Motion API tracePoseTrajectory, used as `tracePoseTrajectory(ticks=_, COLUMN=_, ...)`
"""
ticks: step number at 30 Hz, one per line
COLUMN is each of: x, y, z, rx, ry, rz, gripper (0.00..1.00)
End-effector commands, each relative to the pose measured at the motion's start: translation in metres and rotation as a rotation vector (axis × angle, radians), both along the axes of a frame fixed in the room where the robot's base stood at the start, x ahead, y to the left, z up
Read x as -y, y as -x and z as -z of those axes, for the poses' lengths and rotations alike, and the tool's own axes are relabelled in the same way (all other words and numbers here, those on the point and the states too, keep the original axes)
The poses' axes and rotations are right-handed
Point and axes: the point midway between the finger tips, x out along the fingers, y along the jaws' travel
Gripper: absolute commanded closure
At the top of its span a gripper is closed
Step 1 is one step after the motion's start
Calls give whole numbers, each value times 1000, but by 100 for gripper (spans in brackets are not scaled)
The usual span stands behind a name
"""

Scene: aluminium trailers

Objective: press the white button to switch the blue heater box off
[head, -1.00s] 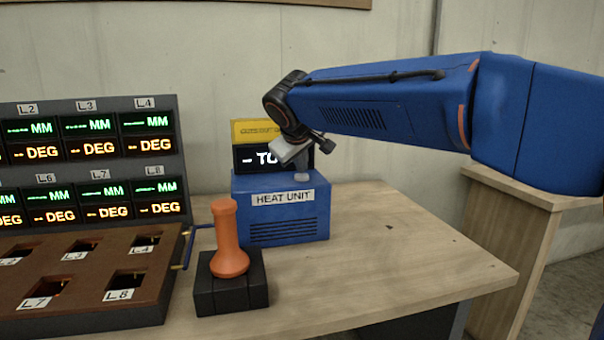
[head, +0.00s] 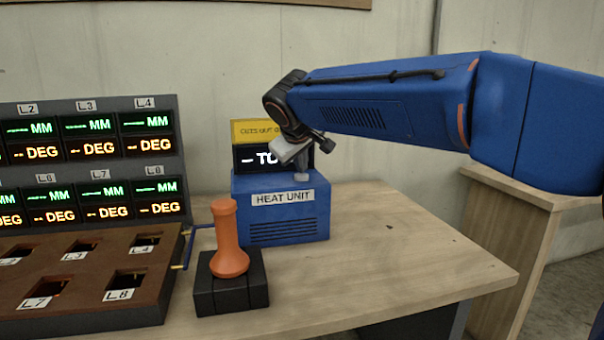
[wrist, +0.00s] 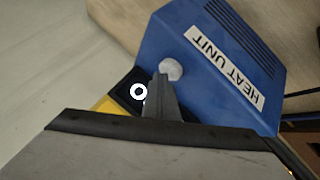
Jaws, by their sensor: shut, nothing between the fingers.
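The blue heater box (head: 280,217), labelled HEAT UNIT, stands on the wooden table. It also shows in the wrist view (wrist: 235,50). The white button (wrist: 171,69) is a round pale knob on the box's top. In the head view the button (head: 301,177) shows small at the top front edge. My gripper (wrist: 162,78) is shut and empty, its narrow tips right at the button and overlapping its edge in the wrist view. In the head view my gripper (head: 303,165) points down over the button. I cannot tell whether the tips touch it.
A dark display (head: 260,158) under a yellow sign (head: 255,131) stands behind the box, partly hidden by my arm. An orange handle (head: 229,240) on a black block (head: 231,293) stands in front. A brown slotted tray (head: 75,300) is at left. The table's right side is clear.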

Motion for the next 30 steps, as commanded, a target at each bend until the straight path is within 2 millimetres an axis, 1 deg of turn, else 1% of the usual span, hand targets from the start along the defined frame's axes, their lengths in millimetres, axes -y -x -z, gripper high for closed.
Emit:
tracePoseTrajectory(ticks=5, x=0, y=0, z=-5, rx=1, ry=-1, rz=-1, gripper=100)
tracePoseTrajectory(ticks=24, x=0, y=0, z=-56, rx=2, ry=0, rz=-1, gripper=100)
tracePoseTrajectory(ticks=30, x=0, y=0, z=-61, rx=1, ry=0, rz=-2, gripper=100)
